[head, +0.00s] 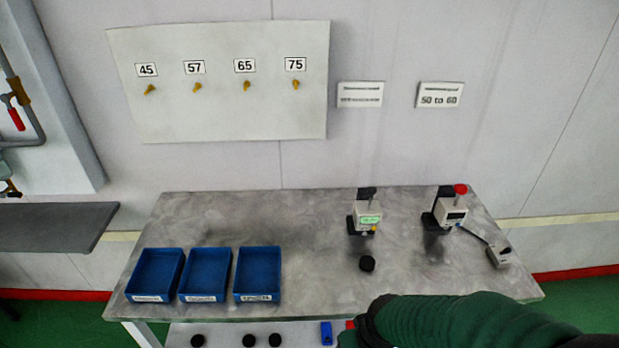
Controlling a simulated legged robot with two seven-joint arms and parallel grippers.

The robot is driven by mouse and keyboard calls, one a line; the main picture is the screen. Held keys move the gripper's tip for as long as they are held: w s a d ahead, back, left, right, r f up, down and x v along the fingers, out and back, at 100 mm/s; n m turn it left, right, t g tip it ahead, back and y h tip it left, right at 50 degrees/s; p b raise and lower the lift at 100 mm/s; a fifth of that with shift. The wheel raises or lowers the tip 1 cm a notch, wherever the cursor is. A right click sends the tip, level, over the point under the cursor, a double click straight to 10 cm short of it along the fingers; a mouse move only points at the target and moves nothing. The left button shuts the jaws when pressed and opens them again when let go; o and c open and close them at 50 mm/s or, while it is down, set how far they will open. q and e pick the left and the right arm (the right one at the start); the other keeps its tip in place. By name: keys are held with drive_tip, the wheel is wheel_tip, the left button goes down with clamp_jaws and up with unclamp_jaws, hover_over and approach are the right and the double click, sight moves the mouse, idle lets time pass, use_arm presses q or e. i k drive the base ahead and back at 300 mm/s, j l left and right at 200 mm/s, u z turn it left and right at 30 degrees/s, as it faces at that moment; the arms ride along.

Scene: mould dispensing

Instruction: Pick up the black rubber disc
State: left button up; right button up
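A small black rubber disc (367,264) stands on the grey table (310,240), in front of the left-hand gauge device (368,217). Several more black discs (249,340) are at the bottom edge of the head view, on a lower shelf. My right arm comes in from the lower right in a green sleeve. Its dark end, my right gripper (366,322), is at the table's front edge, below and apart from the disc on the table. Its fingers are not clear. My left gripper is not in view.
Three blue bins (259,293) stand at the table's left front. A second device with a red knob (445,211) and a small cabled box (498,257) are at the right. A blue item (326,332) is on the lower shelf. The table's middle is clear.

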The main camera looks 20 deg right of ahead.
sight(366, 263)
drive_tip(key=i+l, duration=0.55)
drive_tip(key=i, duration=0.2)
